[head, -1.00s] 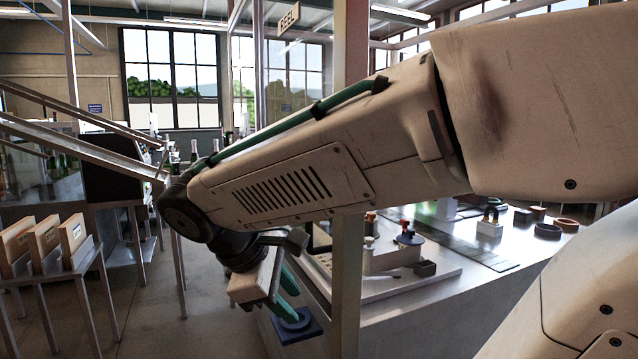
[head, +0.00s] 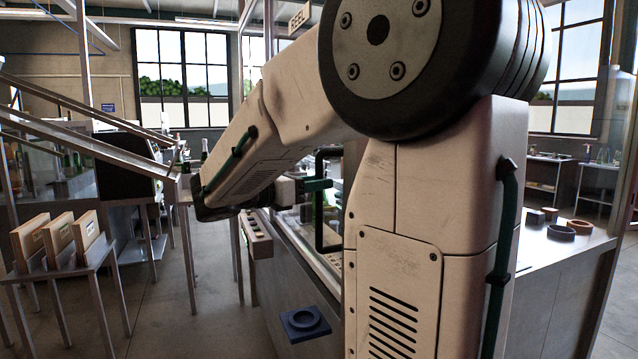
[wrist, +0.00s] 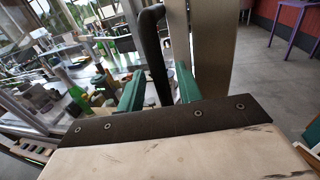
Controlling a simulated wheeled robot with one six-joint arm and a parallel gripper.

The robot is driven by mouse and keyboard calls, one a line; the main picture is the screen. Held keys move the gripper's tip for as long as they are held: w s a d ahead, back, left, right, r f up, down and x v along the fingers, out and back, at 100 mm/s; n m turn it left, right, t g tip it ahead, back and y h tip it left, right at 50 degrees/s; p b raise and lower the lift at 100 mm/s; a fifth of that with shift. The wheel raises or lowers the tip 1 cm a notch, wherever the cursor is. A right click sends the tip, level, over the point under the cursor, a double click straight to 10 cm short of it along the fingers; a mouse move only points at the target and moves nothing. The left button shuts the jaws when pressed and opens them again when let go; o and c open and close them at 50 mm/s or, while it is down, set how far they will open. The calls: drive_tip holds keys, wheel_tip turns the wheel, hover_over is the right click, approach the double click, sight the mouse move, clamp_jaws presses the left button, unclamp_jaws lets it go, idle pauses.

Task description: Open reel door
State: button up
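The reel door shows in the head view as a clear panel with a black bar handle (head: 321,205), below a hanging REEL sign (head: 299,18). In the wrist view the black handle (wrist: 153,50) runs down between the two green fingers of my gripper (wrist: 160,92). The fingers are apart, with a gap beside the bar, so my gripper is open around or just in front of the handle. In the head view a green finger (head: 318,185) overlaps the handle. My arm hides much of the door. The door looks closed, but its edges are not clear.
A metal post (wrist: 212,45) stands right of the handle in the wrist view. Bottles and parts sit behind the glass. A control box with buttons (head: 257,232) and a blue round holder (head: 304,320) are on the bench's side. Open floor (head: 205,310) lies left.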

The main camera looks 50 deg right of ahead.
drive_tip(key=shift+s+d, duration=0.25)
drive_tip(key=shift+d, duration=0.35)
clamp_jaws()
